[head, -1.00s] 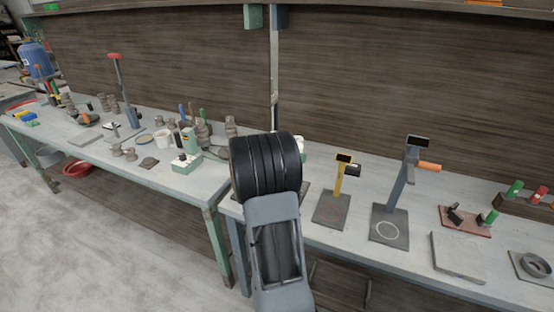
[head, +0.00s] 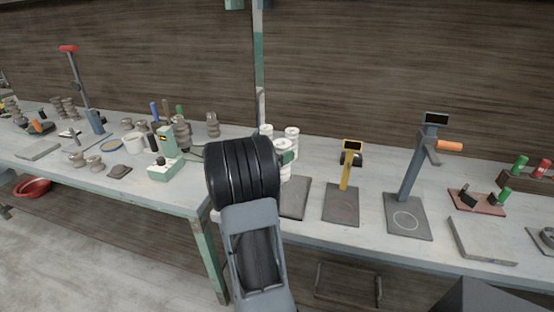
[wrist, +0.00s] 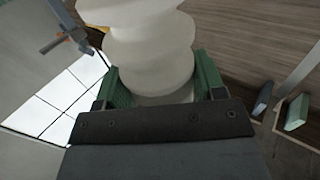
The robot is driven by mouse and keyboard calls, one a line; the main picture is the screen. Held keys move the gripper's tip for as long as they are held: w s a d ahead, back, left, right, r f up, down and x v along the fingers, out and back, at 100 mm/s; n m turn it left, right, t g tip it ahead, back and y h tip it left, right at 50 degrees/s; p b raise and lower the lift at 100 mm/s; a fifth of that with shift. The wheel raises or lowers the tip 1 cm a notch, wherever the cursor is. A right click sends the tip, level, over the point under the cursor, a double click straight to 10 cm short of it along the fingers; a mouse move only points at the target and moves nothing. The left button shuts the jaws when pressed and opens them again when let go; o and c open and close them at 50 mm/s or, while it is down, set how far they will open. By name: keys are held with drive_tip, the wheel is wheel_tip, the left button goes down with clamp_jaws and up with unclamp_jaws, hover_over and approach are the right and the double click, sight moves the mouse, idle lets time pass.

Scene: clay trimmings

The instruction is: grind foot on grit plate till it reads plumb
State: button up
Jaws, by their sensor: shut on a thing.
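My gripper (wrist: 160,90) has green jaws shut on a pale, ringed clay piece (wrist: 150,45) in the wrist view. The jaws close around its narrow lower part; its foot is hidden by my gripper. In the head view my arm hides most of the gripper; a green jaw and white rounded shapes (head: 291,134) show just beyond. A dark flat plate (head: 294,198) lies on the bench beside my arm, and a grey slab (head: 482,241) lies at right; I cannot tell which is the grit plate. A yellow stand with a small display (head: 346,172) and a blue-grey stand with a display (head: 411,172) stand between them.
The left bench holds a green-white device (head: 165,168), a red-topped post (head: 80,85), and several ringed clay pieces (head: 212,125). A reddish board with green-handled items (head: 476,202) lies at right. A wooden wall closes the back. A red bowl (head: 32,187) sits below.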

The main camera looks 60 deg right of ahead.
drive_tip(key=shift+f+b, duration=2.25)
drive_tip(key=shift+f, duration=0.3)
drive_tip(key=shift+f, duration=0.1)
drive_tip(key=shift+w, duration=0.15)
drive_tip(key=w+a+p, duration=0.2)
drive_tip(key=w, duration=0.5)
drive_tip(key=shift+w+a, duration=0.15)
drive_tip(key=shift+a, duration=0.1)
drive_tip(key=shift+f, duration=0.1)
idle(0.3)
drive_tip(key=shift+p, duration=0.3)
drive_tip(key=shift+r+p, duration=2.05)
drive_tip(key=shift+r, duration=0.5)
